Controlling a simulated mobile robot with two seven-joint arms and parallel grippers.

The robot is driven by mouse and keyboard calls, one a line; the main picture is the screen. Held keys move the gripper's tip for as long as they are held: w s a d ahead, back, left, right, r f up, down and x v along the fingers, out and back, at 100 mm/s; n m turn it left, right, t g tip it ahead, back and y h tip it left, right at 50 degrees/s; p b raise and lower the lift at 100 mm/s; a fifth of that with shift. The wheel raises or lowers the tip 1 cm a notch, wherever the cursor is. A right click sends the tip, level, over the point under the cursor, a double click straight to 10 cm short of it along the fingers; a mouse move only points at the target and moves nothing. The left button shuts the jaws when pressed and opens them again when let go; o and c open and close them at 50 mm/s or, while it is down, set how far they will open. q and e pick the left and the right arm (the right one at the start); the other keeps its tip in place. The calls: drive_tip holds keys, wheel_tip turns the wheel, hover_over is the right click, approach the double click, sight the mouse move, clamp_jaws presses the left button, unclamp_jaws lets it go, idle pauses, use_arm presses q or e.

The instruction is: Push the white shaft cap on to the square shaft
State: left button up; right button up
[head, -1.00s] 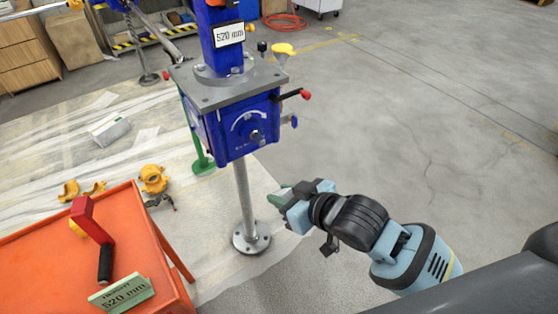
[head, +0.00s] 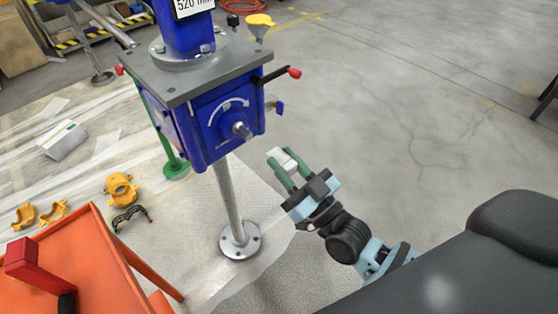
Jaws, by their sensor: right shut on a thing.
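The square shaft (head: 242,131) sticks out of the front face of the blue gearbox (head: 205,135), below a white curved arrow. Its end is bare. My right gripper (head: 283,163) is shut on the white shaft cap (head: 287,161), held between its green fingertips. The gripper is in the air to the right of and below the shaft, clear of the gearbox. The cap's opening cannot be made out. My left gripper is not in view.
A grey post (head: 228,200) on a round flange holds up the gearbox. A red-knobbed lever (head: 293,73) juts right from it. An orange table (head: 75,265) stands at the lower left. Yellow clamp parts (head: 121,188) lie on the floor sheet. The floor on the right is free.

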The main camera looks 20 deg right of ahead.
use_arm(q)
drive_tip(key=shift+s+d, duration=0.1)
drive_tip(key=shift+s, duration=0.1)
use_arm(e)
drive_tip(key=shift+s, duration=0.15)
drive_tip(key=shift+w+a, duration=0.15)
drive_tip(key=shift+w, duration=0.25)
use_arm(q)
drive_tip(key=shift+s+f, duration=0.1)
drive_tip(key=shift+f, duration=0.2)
use_arm(e)
drive_tip(key=w, duration=0.1)
drive_tip(key=w+a, duration=0.1)
drive_tip(key=w, duration=0.2)
drive_tip(key=shift+w+a, duration=0.35)
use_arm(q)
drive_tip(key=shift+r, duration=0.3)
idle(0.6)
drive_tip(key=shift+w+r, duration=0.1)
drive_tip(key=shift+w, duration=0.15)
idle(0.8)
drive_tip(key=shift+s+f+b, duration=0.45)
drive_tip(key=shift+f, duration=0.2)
use_arm(e)
drive_tip(key=shift+w+a, duration=0.3)
drive_tip(key=shift+w, duration=0.45)
drive_tip(key=shift+w+a, duration=0.25)
drive_tip(key=shift+w, duration=0.55)
drive_tip(key=shift+w+a, duration=0.3)
drive_tip(key=shift+w, duration=0.45)
